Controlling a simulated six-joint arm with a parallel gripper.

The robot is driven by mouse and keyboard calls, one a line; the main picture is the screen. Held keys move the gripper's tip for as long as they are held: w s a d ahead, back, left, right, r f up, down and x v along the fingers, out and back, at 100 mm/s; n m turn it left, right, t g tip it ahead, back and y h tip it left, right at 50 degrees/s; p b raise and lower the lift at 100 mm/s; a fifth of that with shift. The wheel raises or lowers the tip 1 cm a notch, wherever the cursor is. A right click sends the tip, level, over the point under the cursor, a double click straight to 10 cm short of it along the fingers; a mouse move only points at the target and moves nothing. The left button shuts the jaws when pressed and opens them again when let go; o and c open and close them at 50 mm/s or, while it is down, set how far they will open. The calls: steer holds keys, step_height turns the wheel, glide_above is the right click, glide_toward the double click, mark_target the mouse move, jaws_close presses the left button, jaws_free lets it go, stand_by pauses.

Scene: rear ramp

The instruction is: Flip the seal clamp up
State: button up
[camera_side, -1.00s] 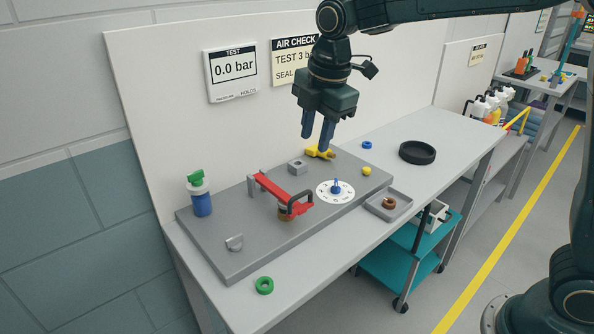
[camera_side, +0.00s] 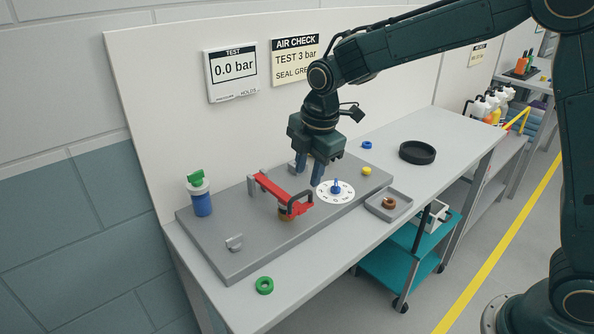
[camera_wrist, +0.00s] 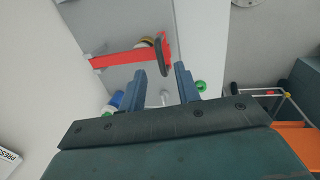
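The seal clamp (camera_side: 278,190) is a red bar with a dark loop handle (camera_side: 298,201) at its front end. It lies down across a brown ring on the grey plate, its rear end at a grey post. In the wrist view the red clamp (camera_wrist: 130,52) shows beyond the fingers, with the handle (camera_wrist: 161,56) near the middle top. My gripper (camera_side: 308,181) is above the plate, behind and right of the handle, apart from it as far as I can see. Its two fingers (camera_wrist: 162,84) are spread with nothing between them.
A white dial with a blue knob (camera_side: 336,187) is close to the right of my fingers. A blue bottle with a green cap (camera_side: 201,198) stands at the plate's left. A grey tray (camera_side: 404,206) holds a brown ring. A green ring (camera_side: 264,285) lies at the front, a black ring (camera_side: 417,152) at right.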

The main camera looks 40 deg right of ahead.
mark_target(304, 192)
steer(key=shift+w+f, duration=0.25)
steer(key=shift+f, duration=0.95)
steer(key=shift+w+f, duration=0.2)
steer(key=shift+f, duration=1)
jaws_close()
